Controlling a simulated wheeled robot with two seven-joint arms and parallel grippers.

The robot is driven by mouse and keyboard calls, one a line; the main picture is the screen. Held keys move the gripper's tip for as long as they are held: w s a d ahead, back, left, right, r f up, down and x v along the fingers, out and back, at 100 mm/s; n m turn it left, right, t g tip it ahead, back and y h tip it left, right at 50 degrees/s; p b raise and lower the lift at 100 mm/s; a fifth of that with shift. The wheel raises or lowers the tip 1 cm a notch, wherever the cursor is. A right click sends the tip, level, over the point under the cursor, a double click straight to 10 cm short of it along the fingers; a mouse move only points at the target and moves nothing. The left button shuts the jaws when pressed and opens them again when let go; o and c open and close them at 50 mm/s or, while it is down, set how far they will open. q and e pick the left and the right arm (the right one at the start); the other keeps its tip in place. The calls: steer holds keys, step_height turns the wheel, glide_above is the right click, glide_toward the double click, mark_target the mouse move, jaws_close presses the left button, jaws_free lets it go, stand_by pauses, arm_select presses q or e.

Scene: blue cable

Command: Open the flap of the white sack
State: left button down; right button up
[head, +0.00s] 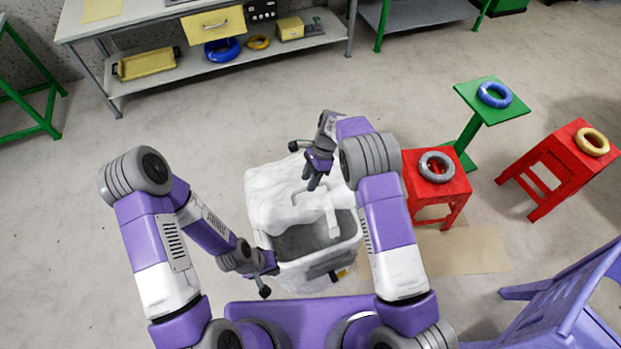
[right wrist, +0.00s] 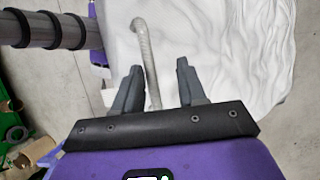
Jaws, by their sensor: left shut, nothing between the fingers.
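The white sack (head: 256,212) stands on the floor in front of me. Its crumpled white flap (head: 275,190) lies over the far part of the top, while the near part shows a grey hollow inside. A pale bent handle (head: 329,212) sits on the flap; it also shows in the right wrist view (right wrist: 143,45). My right gripper (head: 313,181) is open above the flap. In the right wrist view its fingers (right wrist: 158,68) stand apart with the handle showing between and beyond them; contact cannot be told. My left gripper (head: 275,268) is shut and empty at the sack's near left rim.
A red stool (head: 437,183) with a grey cable ring stands close right of the sack. A green stand (head: 480,110) and another red stool (head: 565,160) hold blue and yellow rings. A workbench (head: 160,25) is at the back.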

steer(key=shift+s+d+r, duration=0.1)
steer(key=shift+s, duration=0.05)
steer(key=v, duration=0.7)
steer(key=shift+r, duration=0.2)
steer(key=shift+d, duration=0.1)
stand_by(0.3)
